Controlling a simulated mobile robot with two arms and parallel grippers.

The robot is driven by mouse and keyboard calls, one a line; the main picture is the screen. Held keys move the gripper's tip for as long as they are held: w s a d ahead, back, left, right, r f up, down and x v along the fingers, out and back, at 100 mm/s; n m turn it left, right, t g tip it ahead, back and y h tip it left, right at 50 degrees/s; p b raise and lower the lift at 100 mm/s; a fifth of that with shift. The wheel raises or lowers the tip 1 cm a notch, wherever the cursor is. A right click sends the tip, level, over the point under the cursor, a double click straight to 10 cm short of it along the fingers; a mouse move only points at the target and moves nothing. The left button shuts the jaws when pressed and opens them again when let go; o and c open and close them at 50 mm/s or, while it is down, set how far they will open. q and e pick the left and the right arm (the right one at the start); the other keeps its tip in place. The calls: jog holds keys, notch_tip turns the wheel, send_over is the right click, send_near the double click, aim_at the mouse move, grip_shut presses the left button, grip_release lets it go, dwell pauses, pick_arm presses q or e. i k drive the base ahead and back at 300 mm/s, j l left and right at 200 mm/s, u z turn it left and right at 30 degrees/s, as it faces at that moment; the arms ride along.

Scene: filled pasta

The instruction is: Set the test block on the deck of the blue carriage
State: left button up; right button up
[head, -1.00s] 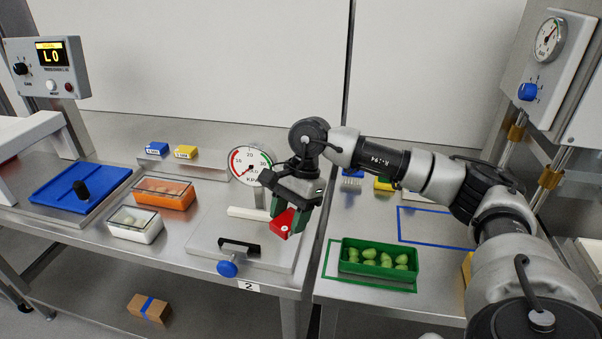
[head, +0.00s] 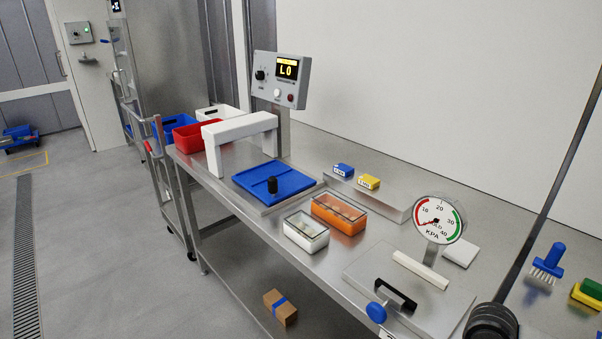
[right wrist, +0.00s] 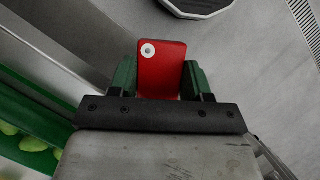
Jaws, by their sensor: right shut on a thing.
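The blue carriage (head: 258,182) is a flat blue plate with a black knob (head: 272,185) on top. It sits on a metal base in front of the white arch at the left end of the bench. Its deck is bare apart from the knob. My right gripper (right wrist: 163,85) is shut on a red block (right wrist: 165,70) with a white dot, which I take as the test block. The block sticks out past the green fingers. The head view shows neither the block nor the right gripper now. My left gripper is in no view.
A white arch (head: 236,135) stands behind the carriage, near a display box (head: 280,80) reading L0. Lidded orange (head: 340,213) and white (head: 306,232) containers stand to its right. Small blue (head: 343,169) and yellow (head: 369,181) blocks sit on a ledge. A dial gauge (head: 439,219) stands farther right.

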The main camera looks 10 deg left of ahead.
aim_at(265, 172)
jog(key=i+j+z, duration=0.25)
jog(key=j, duration=0.2)
jog(key=j+z, duration=0.3)
jog(key=j, duration=0.2)
jog(key=j+z, duration=0.25)
jog(key=j, duration=0.25)
jog(key=j+z, duration=0.25)
jog(key=j, duration=2.8)
